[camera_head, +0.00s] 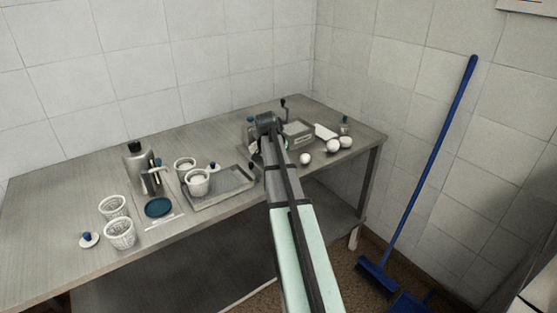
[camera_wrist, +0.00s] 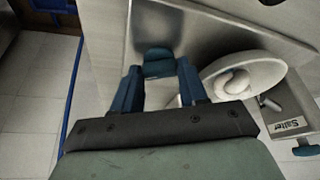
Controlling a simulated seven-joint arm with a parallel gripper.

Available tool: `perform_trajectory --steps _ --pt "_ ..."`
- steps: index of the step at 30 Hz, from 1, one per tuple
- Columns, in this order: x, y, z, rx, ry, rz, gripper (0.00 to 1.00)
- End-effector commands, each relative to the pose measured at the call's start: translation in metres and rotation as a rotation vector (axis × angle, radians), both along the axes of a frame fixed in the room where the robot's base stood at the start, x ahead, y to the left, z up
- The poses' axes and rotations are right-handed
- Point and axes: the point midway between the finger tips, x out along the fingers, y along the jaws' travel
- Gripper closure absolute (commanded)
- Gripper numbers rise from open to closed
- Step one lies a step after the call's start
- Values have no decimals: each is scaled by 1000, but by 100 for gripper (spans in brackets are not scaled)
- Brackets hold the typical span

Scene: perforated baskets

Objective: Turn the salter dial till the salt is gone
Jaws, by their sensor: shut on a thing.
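My gripper (camera_wrist: 159,88) has its two blue fingers on either side of a small blue piece (camera_wrist: 158,62), over a smooth metal surface. I cannot tell whether this piece is the salter dial. A grey box labelled "Salter" (camera_wrist: 290,125) is at the right of the wrist view, with another blue knob (camera_wrist: 305,149) at its lower edge. In the head view my gripper (camera_head: 267,122) is at the back right of the table, and my arm hides much of what is there. No salt can be made out.
A pale bowl (camera_wrist: 277,72) with white balls stands right of my fingers. White balls (camera_head: 305,158) lie right of my arm on the metal table (camera_head: 60,210), near a grey tray box (camera_head: 299,133). Perforated baskets (camera_head: 121,234) and a flat tray (camera_head: 222,190) are to the left.

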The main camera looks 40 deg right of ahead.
Motion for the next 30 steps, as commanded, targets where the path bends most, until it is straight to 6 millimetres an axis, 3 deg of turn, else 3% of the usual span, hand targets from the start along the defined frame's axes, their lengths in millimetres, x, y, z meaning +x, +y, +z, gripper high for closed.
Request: perform_trajectory --steps 13,30 --pt "4 0 1 -1 -2 -243 88" --pt "3 1 1 1 -2 -286 88"
